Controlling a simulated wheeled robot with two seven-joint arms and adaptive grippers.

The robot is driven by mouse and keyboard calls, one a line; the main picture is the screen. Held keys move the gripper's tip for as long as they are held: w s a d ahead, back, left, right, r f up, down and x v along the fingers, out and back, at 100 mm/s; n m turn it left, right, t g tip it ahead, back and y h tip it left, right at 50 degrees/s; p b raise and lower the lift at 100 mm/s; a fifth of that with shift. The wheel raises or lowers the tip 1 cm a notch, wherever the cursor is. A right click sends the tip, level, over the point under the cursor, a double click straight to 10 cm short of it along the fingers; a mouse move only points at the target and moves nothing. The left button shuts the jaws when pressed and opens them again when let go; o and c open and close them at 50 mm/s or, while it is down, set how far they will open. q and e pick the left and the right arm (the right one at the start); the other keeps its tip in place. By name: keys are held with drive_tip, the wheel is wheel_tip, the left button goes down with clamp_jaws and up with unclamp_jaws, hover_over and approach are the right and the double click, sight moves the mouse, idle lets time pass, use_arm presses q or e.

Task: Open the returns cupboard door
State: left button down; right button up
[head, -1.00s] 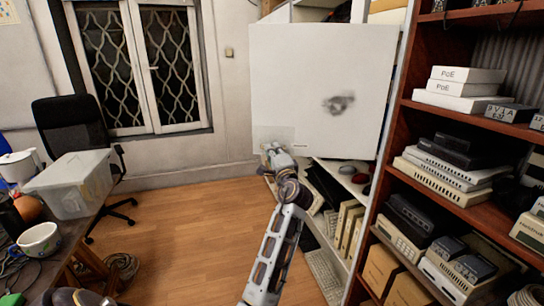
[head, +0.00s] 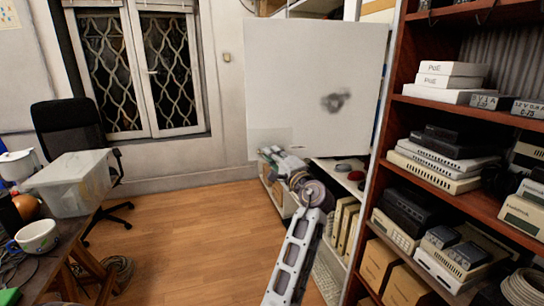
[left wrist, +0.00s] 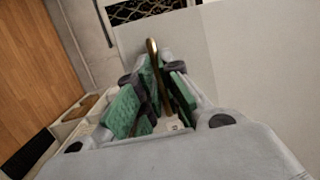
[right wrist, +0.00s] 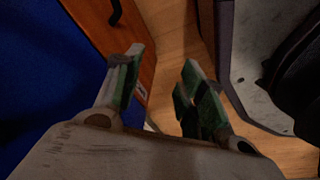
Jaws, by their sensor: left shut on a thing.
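The white returns cupboard door (head: 315,85), with a grey smudge, stands swung out from the cupboard, and shelves show below and behind it. My left gripper (head: 270,156) is at the door's lower left edge. In the left wrist view, my left gripper (left wrist: 154,92) is shut on a brass door handle (left wrist: 153,55), with its green pads either side of the bar. The door's pale face (left wrist: 240,70) fills the right there. My right gripper (right wrist: 163,75) is open and empty, away from the door.
A brown shelf unit (head: 395,150) full of network gear stands close on the right. On the left are a desk with a plastic box (head: 72,183), a mug (head: 36,236) and a black chair (head: 72,135). The wooden floor (head: 190,230) in the middle is clear.

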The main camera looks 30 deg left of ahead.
use_arm(q)
drive_tip(key=shift+d, duration=0.1)
idle(0.3)
drive_tip(key=c, duration=1.6)
unclamp_jaws()
drive_tip(key=shift+o, duration=0.2)
drive_tip(key=shift+r, duration=0.15)
